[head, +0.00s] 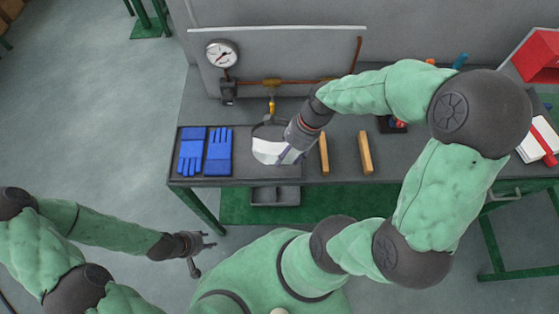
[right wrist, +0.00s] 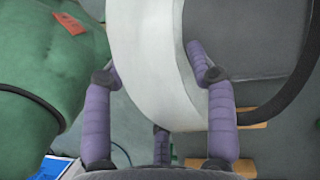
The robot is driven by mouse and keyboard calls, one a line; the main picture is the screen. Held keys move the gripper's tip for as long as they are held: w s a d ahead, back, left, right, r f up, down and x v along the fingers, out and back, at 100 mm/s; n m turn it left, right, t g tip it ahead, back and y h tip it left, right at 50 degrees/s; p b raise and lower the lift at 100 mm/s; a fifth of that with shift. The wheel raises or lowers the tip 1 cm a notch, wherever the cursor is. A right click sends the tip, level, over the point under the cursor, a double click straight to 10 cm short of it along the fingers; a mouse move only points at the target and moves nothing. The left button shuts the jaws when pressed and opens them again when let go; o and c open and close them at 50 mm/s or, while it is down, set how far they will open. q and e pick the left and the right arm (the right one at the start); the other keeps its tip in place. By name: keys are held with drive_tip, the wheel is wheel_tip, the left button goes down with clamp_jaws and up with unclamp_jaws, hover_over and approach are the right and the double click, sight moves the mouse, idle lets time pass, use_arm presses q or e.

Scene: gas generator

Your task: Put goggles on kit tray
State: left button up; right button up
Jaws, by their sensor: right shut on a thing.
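The goggles, with a pale clear lens (head: 270,151) and a dark strap, are in my right gripper (head: 293,153), above the workbench near the kit tray's right end. The kit tray seems to be the dark rectangular area (head: 240,170) under the blue gloves. My right gripper hides part of the goggles. My left gripper (head: 204,254) is open and empty, low in front of the bench.
Blue gloves (head: 205,152) lie left of the goggles. Two wooden blocks (head: 365,153) lie to the right. A pressure gauge (head: 221,54) and copper pipe stand behind. A grey bin (head: 276,196) sits below the bench edge. A red box (head: 538,55) is far right.

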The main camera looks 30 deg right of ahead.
drive_tip(key=shift+w+a+f+b, duration=0.15)
drive_tip(key=shift+w+a+f, duration=0.1)
drive_tip(key=shift+w+f, duration=0.3)
drive_tip(key=shift+w+a+f+b, duration=0.15)
drive_tip(key=shift+w+a+f, duration=0.15)
drive_tip(key=shift+f, duration=0.35)
drive_tip(key=f, duration=0.1)
drive_tip(key=f+b, duration=0.1)
drive_tip(key=f, duration=0.1)
drive_tip(key=shift+w+f+b, duration=0.25)
drive_tip(key=shift+f+b, duration=0.15)
drive_tip(key=shift+r, duration=0.1)
drive_tip(key=o, duration=1.2)
